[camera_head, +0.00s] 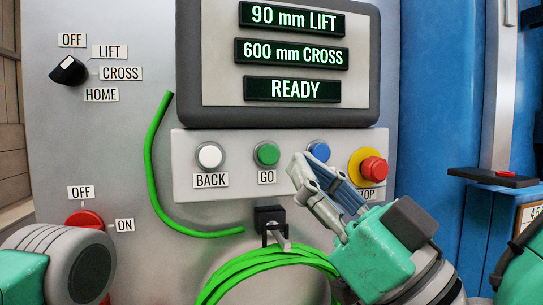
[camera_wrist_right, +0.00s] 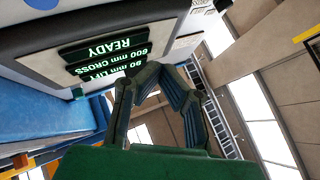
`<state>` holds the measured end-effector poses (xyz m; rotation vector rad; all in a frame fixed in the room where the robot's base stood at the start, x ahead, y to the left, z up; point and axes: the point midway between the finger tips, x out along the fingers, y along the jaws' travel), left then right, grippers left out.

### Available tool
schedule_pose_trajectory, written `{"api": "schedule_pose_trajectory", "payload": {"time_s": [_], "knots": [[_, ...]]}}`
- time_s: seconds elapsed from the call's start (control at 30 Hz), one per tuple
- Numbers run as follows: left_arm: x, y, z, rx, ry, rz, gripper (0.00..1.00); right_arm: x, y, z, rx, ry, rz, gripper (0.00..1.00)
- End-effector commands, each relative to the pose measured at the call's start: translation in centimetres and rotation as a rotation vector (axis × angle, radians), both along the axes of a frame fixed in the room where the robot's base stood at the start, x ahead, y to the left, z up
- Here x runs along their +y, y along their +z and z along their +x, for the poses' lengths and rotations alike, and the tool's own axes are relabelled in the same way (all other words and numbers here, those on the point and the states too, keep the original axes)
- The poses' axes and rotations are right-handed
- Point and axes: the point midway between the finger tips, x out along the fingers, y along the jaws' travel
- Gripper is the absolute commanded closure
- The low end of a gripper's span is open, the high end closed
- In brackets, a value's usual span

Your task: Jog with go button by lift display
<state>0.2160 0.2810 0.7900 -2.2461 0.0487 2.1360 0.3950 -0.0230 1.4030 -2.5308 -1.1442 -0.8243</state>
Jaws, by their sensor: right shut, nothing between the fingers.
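The display (camera_head: 278,50) reads "90 mm LIFT", "600 mm CROSS" and "READY"; its text shows upside down in the right wrist view (camera_wrist_right: 105,55). The green GO button (camera_head: 267,154) sits on the button panel below it, between the white BACK button (camera_head: 210,156) and a blue button (camera_head: 319,150). My right gripper (camera_head: 308,178) is shut and empty, in front of the panel right of GO, its fingers overlapping the area below the blue button. Contact with the panel cannot be told. The fingers also show in the right wrist view (camera_wrist_right: 165,88). My left gripper is out of view.
A red stop button (camera_head: 374,170) on a yellow collar is close right of my right gripper. A black selector knob (camera_head: 68,70) has OFF, LIFT, CROSS and HOME labels. A red OFF/ON switch (camera_head: 85,218) is lower left. A green cable coil (camera_head: 262,262) hangs from a hook.

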Motion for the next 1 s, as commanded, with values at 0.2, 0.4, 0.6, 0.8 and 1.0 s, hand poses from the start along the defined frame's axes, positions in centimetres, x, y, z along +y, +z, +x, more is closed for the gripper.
{"api": "schedule_pose_trajectory", "payload": {"time_s": [0.2, 0.4, 0.6, 0.8, 1.0], "knots": [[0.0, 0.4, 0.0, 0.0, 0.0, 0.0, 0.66, 0.7, 0.0, 1.3, 0.003, 0.0, -0.003, 1.0], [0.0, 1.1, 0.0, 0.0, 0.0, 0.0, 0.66, 1.6, 0.1, 4.0, 0.001, -0.001, -0.003, 1.0], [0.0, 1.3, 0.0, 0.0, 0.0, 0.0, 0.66, 2.3, 0.0, 6.5, 0.0, -0.001, -0.003, 1.0], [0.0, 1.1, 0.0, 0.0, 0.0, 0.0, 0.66, 2.7, -0.1, 7.9, 0.001, 0.0, -0.001, 1.0], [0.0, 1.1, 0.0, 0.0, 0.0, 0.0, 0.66, 3.0, 0.0, 8.3, 0.001, 0.0, -0.003, 1.0]]}}
